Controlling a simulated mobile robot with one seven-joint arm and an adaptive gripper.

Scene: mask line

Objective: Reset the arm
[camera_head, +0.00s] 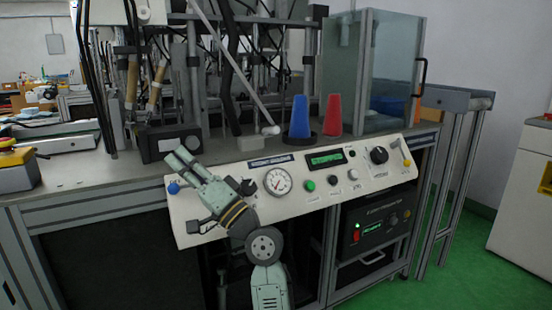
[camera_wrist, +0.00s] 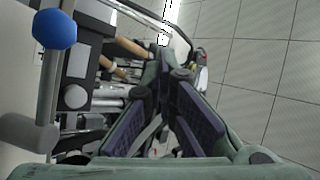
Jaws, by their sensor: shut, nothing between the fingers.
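My gripper (camera_head: 180,158) is in front of the left end of the white control panel (camera_head: 235,178), at the end of my raised arm, pointing up and to the left. In the wrist view its two dark-padded fingers (camera_wrist: 170,75) come together at the tips, with nothing seen between them. A lever with a blue ball knob (camera_head: 173,188) sticks out just left of the gripper. The blue ball knob (camera_wrist: 54,29) also shows at the upper left of the wrist view, apart from the fingers.
The panel carries a round gauge (camera_head: 278,181), a green display (camera_head: 326,158), buttons and a yellow-handled lever (camera_head: 405,158). A black box (camera_head: 170,143) stands behind the gripper. Blue (camera_head: 300,117) and red (camera_head: 333,115) cones stand by a glass enclosure (camera_head: 372,70). Green floor is clear at right.

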